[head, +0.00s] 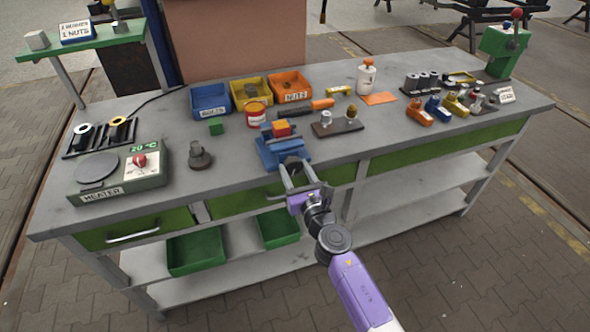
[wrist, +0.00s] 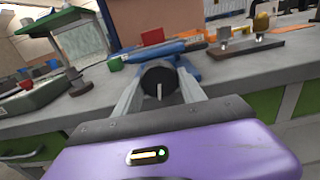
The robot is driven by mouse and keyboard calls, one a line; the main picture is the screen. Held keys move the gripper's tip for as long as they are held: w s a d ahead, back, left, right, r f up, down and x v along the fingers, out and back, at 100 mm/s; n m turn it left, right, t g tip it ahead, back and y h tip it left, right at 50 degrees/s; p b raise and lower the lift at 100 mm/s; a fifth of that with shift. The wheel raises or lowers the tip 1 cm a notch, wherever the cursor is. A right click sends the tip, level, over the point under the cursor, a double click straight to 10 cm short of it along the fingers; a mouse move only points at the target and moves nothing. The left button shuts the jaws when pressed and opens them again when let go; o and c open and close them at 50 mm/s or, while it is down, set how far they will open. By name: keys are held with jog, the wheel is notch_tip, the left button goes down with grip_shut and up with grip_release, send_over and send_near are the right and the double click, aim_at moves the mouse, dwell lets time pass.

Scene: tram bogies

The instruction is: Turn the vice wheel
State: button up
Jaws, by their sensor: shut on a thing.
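The blue vice (head: 280,152) stands at the front edge of the grey bench, with a red and orange block (head: 281,128) at its top. In the wrist view the vice (wrist: 190,47) lies straight ahead. Its dark round wheel (wrist: 160,76) faces me, with a small pale bar at its middle. My gripper (head: 295,172) reaches in from the front. In the wrist view its two fingers (wrist: 160,88) lie on either side of the wheel, shut on it. In the head view the fingers mostly hide the wheel.
A heater (head: 118,178) and a dark round-based part (head: 200,156) stand left of the vice. Blue, yellow and orange bins (head: 290,86) are behind it. A stand with two posts (head: 338,126) is on its right. Drawers with handles (head: 130,237) line the bench front below.

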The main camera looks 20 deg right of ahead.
jog(key=n, duration=0.4)
jog(key=shift+n, duration=0.3)
jog(key=shift+d+n+p, duration=0.1)
jog(key=shift+n+p, duration=0.2)
jog(key=shift+n, duration=1.6)
jog(key=o, duration=1.4)
jog(key=s, duration=0.7)
jog(key=shift+s+p, duration=0.35)
jog(key=shift+s, duration=0.05)
